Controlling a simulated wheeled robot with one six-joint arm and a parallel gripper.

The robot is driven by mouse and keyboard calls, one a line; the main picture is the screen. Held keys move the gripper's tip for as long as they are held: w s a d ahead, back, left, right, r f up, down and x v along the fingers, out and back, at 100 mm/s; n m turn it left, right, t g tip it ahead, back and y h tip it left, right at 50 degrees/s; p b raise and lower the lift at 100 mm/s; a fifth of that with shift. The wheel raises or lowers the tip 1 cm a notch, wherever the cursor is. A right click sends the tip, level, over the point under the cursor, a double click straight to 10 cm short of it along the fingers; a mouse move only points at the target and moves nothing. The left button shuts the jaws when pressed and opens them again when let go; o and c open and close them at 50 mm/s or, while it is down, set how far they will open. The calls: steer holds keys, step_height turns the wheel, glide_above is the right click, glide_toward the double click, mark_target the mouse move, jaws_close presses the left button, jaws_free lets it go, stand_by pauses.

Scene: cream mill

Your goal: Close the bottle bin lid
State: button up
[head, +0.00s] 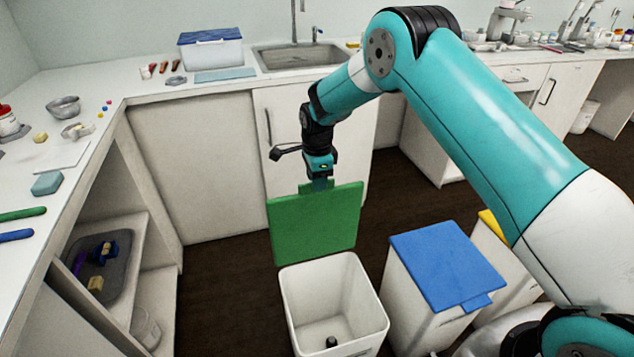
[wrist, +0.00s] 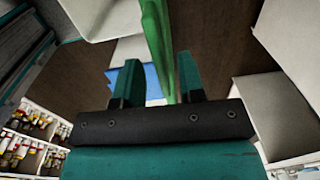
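The green lid (head: 315,230) of the white bin (head: 337,297) stands raised, nearly upright, along the bin's far edge. The bin is open, and a small dark object (head: 331,342), perhaps a bottle, shows inside it. My gripper (head: 320,184) points down at the lid's top edge from above. In the wrist view, the green lid (wrist: 157,40) passes edge-on between the two fingers of my gripper (wrist: 158,75). The fingers are apart, with a clear gap between the left finger and the lid. Contact with the right finger cannot be told.
A bin with a closed blue lid (head: 446,264) stands right of the open bin, and a yellow-lidded bin (head: 493,226) stands beyond it. Cabinets with a sink (head: 303,56) line the back. An open shelf with a grey tray (head: 117,270) is at left. Dark floor lies between.

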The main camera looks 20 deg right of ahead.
steer(key=shift+f, duration=1.05)
jaws_close()
